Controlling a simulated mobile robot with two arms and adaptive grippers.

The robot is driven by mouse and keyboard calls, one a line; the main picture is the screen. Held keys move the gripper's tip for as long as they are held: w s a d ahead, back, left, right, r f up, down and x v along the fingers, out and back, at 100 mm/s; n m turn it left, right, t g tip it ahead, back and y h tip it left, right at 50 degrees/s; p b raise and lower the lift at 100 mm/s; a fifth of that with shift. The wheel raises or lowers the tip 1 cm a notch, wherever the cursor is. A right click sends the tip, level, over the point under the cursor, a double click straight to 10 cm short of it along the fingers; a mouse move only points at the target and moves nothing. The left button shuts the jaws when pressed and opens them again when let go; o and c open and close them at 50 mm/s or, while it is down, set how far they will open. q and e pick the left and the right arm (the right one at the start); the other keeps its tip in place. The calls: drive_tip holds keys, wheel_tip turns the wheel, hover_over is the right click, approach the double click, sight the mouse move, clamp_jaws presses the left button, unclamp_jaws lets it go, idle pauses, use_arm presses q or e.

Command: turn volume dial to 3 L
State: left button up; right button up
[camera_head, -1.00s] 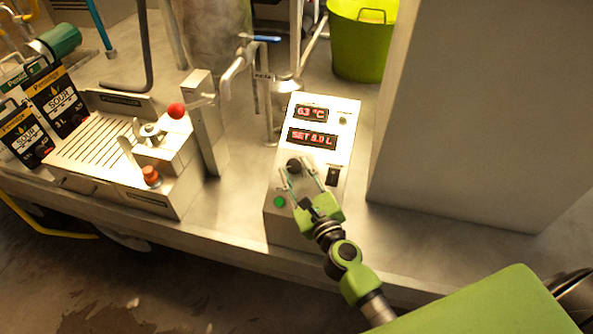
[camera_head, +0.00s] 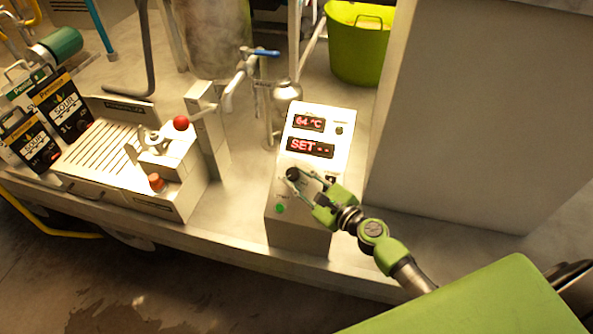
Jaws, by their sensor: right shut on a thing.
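The black volume dial (camera_head: 292,174) is on the sloped front of the white control box (camera_head: 286,222). My right gripper (camera_head: 302,181) reaches it from the lower right, its thin fingers shut around the dial. The lower display (camera_head: 311,148) reads "SET --". The upper display (camera_head: 309,122) reads 64 °C. A green button (camera_head: 280,208) sits below the dial, and a dark switch beside the gripper is partly hidden. My left gripper is not in view.
A tap with a blue lever (camera_head: 262,52) stands behind the box. A large pale block (camera_head: 450,120) bounds the right side. At left are a slatted metal filler with a red ball knob (camera_head: 181,123) and several Sour cartons (camera_head: 62,105).

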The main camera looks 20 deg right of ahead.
drive_tip(key=shift+w+d+r+n+g+y+p, duration=0.1)
drive_tip(key=shift+d+r+n+g+y+p, duration=0.1)
drive_tip(key=shift+n+g+y, duration=0.25)
drive_tip(key=shift+w+d+r+n+g+y+p, duration=0.1)
drive_tip(key=shift+n+g+y+p, duration=0.1)
drive_tip(key=shift+n+g+y, duration=0.25)
drive_tip(key=shift+f+n+g+y, duration=0.1)
drive_tip(key=shift+n+g+y, duration=0.5)
drive_tip(key=shift+n, duration=0.4)
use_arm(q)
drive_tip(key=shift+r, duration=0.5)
use_arm(e)
drive_tip(key=shift+w+d+n+g+y, duration=0.1)
drive_tip(key=shift+n+g+y, duration=0.3)
drive_tip(key=shift+n+g, duration=0.6)
drive_tip(key=shift+w+d+n+g+y, duration=0.1)
drive_tip(key=shift+n+g+y, duration=0.3)
drive_tip(key=shift+n+g, duration=0.55)
drive_tip(key=shift+g, duration=0.35)
drive_tip(key=o, duration=0.8)
drive_tip(key=shift+a, duration=0.1)
drive_tip(key=shift+o, duration=0.2)
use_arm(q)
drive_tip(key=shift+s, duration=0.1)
